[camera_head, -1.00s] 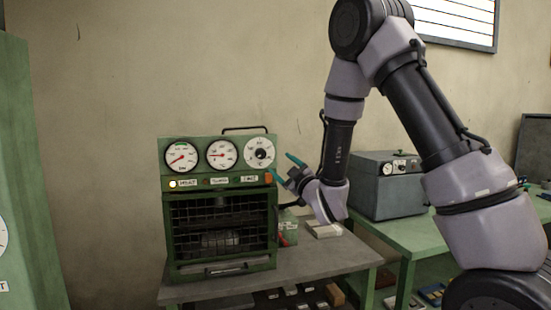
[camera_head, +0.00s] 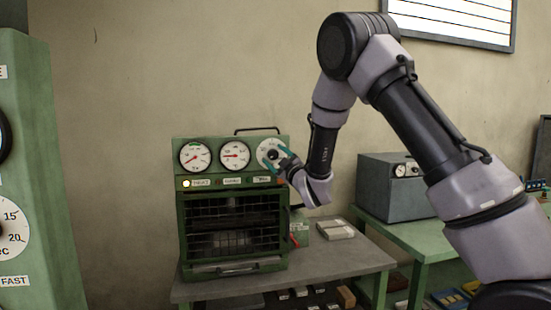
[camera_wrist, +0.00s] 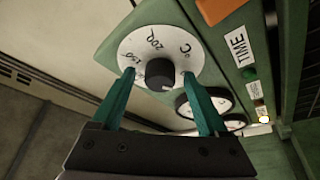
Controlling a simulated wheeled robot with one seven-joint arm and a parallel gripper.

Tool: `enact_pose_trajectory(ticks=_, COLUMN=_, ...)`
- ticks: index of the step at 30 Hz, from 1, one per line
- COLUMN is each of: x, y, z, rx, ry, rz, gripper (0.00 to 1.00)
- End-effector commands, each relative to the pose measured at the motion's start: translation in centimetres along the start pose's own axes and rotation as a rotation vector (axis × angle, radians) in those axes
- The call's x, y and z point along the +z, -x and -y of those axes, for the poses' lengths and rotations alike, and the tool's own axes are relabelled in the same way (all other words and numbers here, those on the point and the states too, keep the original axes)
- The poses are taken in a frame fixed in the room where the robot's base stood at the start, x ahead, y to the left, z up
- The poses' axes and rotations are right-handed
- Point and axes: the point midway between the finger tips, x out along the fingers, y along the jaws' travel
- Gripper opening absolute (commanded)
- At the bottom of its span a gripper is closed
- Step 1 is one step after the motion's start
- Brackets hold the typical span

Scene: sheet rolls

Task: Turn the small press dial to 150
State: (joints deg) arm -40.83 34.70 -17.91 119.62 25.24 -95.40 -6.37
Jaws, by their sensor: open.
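The small green press (camera_head: 235,262) stands on a grey table. Its dial (camera_head: 265,146) is the rightmost white disc on the top panel, partly hidden by my gripper in the head view. In the wrist view the dial face (camera_wrist: 140,45) shows upside-down marks reading 150, 200 and °C. Its black round knob (camera_wrist: 160,73) has a small pale mark on the lower edge as pictured. My gripper (camera_head: 284,162) is at the dial. Its teal fingers are open, one on each side of the knob; I cannot tell whether they touch it.
Two gauges (camera_head: 195,155) sit left of the dial. A grey box (camera_head: 385,192) stands on a green table to the right. A green cabinet (camera_head: 40,200) stands at left.

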Motion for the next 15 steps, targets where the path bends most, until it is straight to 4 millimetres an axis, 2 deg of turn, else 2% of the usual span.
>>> enact_pose_trajectory(ticks=6, x=0.01, y=-0.06, z=0.00, rx=0.000, ry=0.000, rz=0.000, gripper=0.77)
enact_pose_trajectory(ticks=7, x=0.01, y=-0.05, z=0.00, rx=0.000, ry=0.000, rz=0.000, gripper=0.73)
enact_pose_trajectory(ticks=11, x=0.01, y=-0.04, z=0.00, rx=0.000, ry=0.000, rz=0.000, gripper=0.23)
enact_pose_trajectory(ticks=12, x=0.01, y=-0.04, z=0.00, rx=0.000, ry=0.000, rz=0.000, gripper=0.08)
enact_pose_trajectory(ticks=13, x=0.01, y=-0.04, z=0.00, rx=0.000, ry=0.000, rz=0.000, gripper=0.00)
enact_pose_trajectory(ticks=15, x=0.01, y=-0.03, z=0.00, rx=0.000, ry=-0.001, rz=0.000, gripper=0.00)
